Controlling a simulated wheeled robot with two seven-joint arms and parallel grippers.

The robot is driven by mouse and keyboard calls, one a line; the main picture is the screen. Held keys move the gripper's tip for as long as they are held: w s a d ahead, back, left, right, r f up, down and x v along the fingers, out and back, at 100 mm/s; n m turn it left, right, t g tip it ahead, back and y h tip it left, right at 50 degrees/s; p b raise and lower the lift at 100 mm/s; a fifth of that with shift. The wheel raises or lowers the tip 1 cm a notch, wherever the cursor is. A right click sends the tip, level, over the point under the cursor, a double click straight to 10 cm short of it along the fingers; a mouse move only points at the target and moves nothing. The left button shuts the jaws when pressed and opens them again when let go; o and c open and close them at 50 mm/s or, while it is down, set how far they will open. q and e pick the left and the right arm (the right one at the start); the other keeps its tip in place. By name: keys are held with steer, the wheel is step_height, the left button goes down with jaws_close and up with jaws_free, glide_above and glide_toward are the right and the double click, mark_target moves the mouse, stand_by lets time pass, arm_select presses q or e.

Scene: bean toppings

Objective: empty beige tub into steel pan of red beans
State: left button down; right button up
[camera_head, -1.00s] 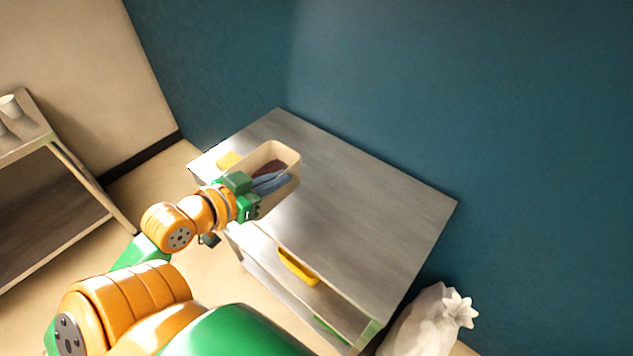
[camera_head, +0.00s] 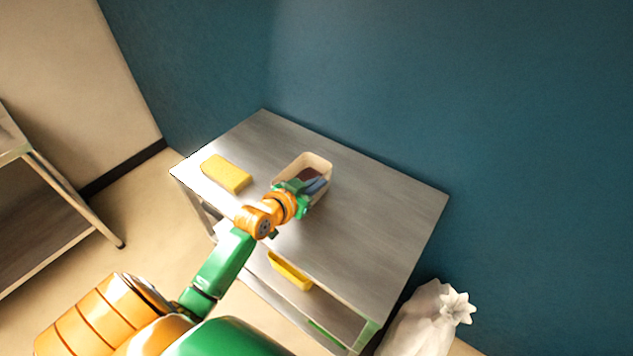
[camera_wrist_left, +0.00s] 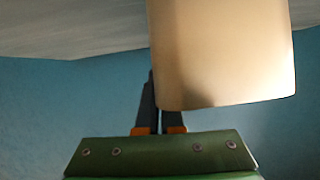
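The beige tub (camera_head: 320,160) is over the steel table in the head view, with dark reddish-brown contents (camera_head: 307,174) inside. My left gripper (camera_head: 314,186) is at its near right side, with grey-blue fingers reaching over the opening. In the left wrist view the tub (camera_wrist_left: 225,50) fills the upper middle, and the fingers (camera_wrist_left: 158,105) are close together against it, partly hidden by it. The gripper appears shut on the tub's wall. I cannot tell whether the tub touches the table. No steel pan of red beans shows. My right gripper is out of view.
The steel table (camera_head: 385,210) is clear to the right of the tub. A yellow block-like item (camera_head: 227,173) lies at its left. Another yellow item (camera_head: 290,271) is on the lower shelf. A white sack (camera_head: 428,320) stands at the right, and another shelf unit (camera_head: 45,195) at the left.

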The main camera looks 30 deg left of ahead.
arm_select(q)
steer(key=c, duration=1.5)
jaws_free()
steer(key=o, duration=0.4)
steer(key=shift+s, duration=0.1)
